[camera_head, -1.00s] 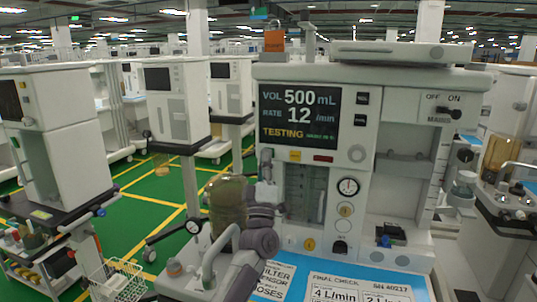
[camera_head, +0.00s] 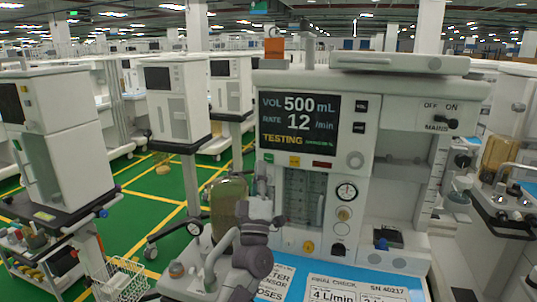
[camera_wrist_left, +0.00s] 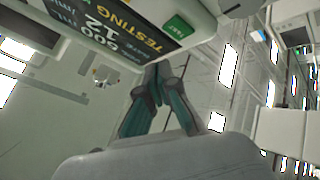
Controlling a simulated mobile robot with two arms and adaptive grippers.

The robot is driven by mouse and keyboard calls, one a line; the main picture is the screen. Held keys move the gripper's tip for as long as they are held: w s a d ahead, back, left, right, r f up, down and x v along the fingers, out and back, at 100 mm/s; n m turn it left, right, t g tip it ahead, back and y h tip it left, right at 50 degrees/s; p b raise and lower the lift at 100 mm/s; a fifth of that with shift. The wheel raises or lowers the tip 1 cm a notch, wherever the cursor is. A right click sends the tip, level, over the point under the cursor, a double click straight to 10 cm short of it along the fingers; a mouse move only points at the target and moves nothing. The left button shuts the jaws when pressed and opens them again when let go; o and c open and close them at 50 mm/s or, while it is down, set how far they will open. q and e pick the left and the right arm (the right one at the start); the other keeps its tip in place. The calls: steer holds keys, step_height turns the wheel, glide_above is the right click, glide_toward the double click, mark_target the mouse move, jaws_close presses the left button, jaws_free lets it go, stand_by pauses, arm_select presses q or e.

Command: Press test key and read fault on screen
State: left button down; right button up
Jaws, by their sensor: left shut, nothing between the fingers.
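The anaesthesia machine's screen (camera_head: 299,121) faces me in the head view. It reads VOL 500 mL, RATE 12 /min and TESTING in yellow; the small green text beside TESTING is too small to read. No fault message is legible. The green test key (camera_head: 268,157) is under the screen's lower left corner; in the wrist view it (camera_wrist_left: 178,27) is labelled TEST. My left gripper (camera_head: 262,176) is just below the key, pointing up, apart from it. In the wrist view its teal fingers (camera_wrist_left: 163,72) are together and empty. My right gripper is out of view.
A yellow key (camera_head: 293,160) and a red one (camera_head: 322,165) sit right of the test key. A glass canister (camera_head: 228,200) stands close left of my gripper. A blue-edged final-check sheet (camera_head: 345,284) lies on the worktop in front. Other carts stand behind.

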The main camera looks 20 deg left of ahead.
arm_select(q)
steer(key=shift+s+p, duration=0.55)
steer(key=shift+s, duration=0.7)
